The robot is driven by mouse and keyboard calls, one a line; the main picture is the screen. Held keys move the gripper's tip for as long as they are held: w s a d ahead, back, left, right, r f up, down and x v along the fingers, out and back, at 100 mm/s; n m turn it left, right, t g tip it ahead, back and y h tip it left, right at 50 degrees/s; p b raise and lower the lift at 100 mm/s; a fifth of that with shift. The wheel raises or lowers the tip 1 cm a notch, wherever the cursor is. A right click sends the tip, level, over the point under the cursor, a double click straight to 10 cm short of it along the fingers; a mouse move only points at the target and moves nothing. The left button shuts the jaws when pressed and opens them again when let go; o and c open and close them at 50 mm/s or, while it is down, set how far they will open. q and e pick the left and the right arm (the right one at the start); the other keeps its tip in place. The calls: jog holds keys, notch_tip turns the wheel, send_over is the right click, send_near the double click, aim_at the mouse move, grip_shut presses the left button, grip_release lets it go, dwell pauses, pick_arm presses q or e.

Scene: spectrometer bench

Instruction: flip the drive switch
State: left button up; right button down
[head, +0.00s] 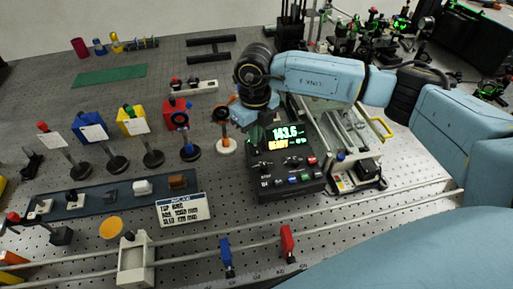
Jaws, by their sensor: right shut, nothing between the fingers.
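A black control box (290,187) with a lit green and yellow display reading about 143.6 stands near the middle of the head view. Its sloped front carries several small knobs and coloured buttons. Small switches show at its lower left, but I cannot tell which one is the drive switch or how it is set. My right gripper (246,115) points down at the box's far left corner, in front of part of the box's top edge. It is shut and empty. I cannot tell whether it touches the box. My left gripper is out of view.
A metal-framed stage (342,174) with a yellow handle stands close to the box's right. Posts with coloured holders, such as a yellow one (133,121), stand at left. A rail with a blue (226,252) and a red clamp (287,241) crosses the front. A label card (182,211) lies left of the box.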

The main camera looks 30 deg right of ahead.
jog(key=shift+f+b, duration=0.5)
jog(key=shift+f, duration=0.25)
jog(key=shift+r, duration=0.15)
jog(key=shift+r+p, duration=2.3)
jog(key=shift+r, duration=1.15)
